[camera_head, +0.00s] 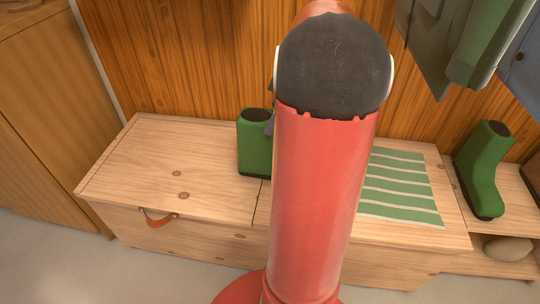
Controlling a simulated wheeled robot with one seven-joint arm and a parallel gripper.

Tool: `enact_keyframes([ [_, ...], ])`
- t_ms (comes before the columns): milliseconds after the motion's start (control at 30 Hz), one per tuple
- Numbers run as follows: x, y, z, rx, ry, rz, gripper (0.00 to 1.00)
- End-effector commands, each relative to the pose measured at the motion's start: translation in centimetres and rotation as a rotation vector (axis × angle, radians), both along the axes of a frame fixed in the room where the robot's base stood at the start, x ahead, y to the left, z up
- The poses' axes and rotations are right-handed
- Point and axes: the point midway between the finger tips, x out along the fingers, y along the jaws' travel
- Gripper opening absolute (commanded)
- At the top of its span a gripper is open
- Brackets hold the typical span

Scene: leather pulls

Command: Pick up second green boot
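One green boot (256,146) stands upright on the wooden bench (150,165), left of my arm. Its right part is hidden behind my arm. Another green boot (481,172) stands upright on the lower shelf at the right, with its dark opening upward and its toe toward the front. My arm rises through the middle of the view and hides much of the bench behind it. My gripper is not clearly visible; a small dark part beside the left boot's upper edge may belong to it, but I cannot tell.
A green-and-white striped mat (398,190) lies on the bench right of my arm. A leather pull (158,218) is on the bench front. Coats (455,45) hang at the upper right. A rounded beige object (508,248) sits below the right shelf. A wooden cabinet (40,110) stands left.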

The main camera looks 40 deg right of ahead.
Motion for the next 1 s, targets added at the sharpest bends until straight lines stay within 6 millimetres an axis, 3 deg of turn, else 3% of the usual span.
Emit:
enact_keyframes([
  [300, 1.1, 0.9, -4.2, 0.001, 0.003, 0.001, 0.95],
  [600, 1.3, 1.0, -4.7, -0.001, 0.0, 0.0, 0.95],
  [1000, 1.3, 1.0, -4.6, -0.001, 0.0, 0.0, 0.43],
])
